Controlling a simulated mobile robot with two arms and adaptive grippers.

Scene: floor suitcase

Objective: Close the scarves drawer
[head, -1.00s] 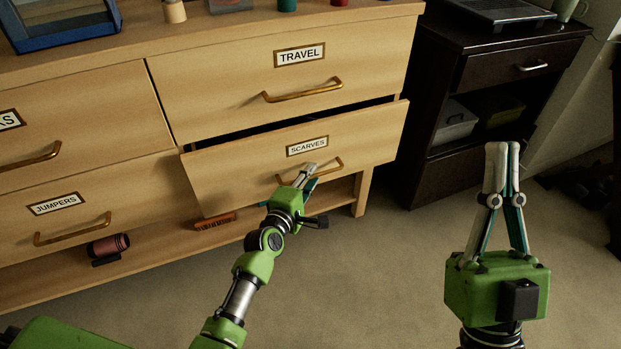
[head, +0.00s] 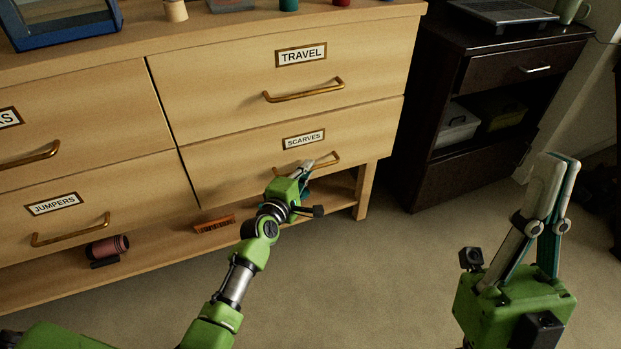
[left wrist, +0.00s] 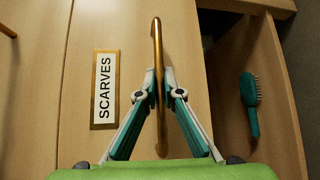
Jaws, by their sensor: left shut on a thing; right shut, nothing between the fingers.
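The scarves drawer (head: 352,138) is at the lower right of the wooden dresser, and its front sits level with the travel drawer above it, with no open gap showing. Its label reads SCARVES. My left gripper (head: 305,168) is at the drawer's brass handle (head: 326,160). In the left wrist view, the left gripper's fingers (left wrist: 160,80) are shut on the handle (left wrist: 157,40), beside the SCARVES label. My right gripper (head: 560,160) is shut and empty, raised over the floor at the right, apart from the dresser.
The travel drawer (head: 370,65) and jumpers drawer (head: 120,195) are shut. A low shelf under the drawers holds a brush (head: 214,224) and a dark red cylinder (head: 107,246). A dark cabinet (head: 450,185) stands to the right. The carpet in front is clear.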

